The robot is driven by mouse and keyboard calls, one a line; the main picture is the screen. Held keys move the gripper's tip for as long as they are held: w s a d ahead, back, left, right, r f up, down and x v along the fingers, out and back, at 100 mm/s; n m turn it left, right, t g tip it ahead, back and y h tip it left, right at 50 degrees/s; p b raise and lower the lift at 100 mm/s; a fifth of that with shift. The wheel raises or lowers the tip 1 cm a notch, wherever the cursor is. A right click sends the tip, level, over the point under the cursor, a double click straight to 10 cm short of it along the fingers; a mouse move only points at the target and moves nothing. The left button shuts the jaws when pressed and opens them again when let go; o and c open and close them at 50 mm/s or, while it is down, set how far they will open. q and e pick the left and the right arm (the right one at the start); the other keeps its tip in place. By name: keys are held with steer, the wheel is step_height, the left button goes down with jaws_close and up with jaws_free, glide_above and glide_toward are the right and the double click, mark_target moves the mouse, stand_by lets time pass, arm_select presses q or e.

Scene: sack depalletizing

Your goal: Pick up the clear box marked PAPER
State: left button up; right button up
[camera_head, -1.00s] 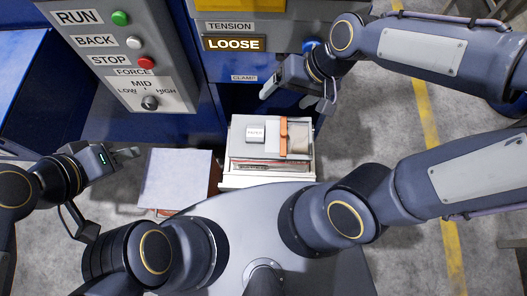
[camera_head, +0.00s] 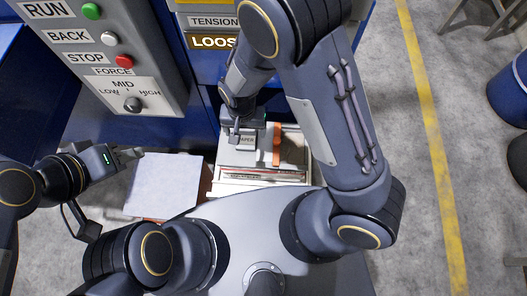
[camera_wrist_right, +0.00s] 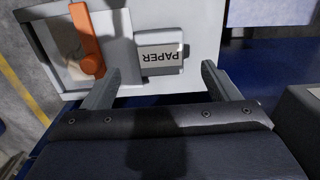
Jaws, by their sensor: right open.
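The clear box marked PAPER (camera_wrist_right: 160,57) lies on top of a pale stack in the right wrist view, its label upside down. It also shows in the head view (camera_head: 245,142), partly covered by my right gripper. My right gripper (camera_wrist_right: 160,80) is open and empty, with one finger on each side of the box's width. The fingertips look close to the box, but I cannot tell whether they touch it. My left gripper (camera_head: 136,154) is at the left in the head view, away from the box; its jaw gap is unclear.
An orange strap or handle (camera_wrist_right: 87,40) lies beside the box on the same stack (camera_head: 265,178). A pale flat-topped stack (camera_head: 165,185) stands to the left. A control panel (camera_head: 110,65) and blue machine stand behind.

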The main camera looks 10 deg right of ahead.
mark_target(246, 140)
step_height(246, 140, down, 5)
steer(key=shift+r+b, duration=0.15)
steer(key=shift+b, duration=0.25)
steer(key=shift+r, duration=0.1)
jaws_close()
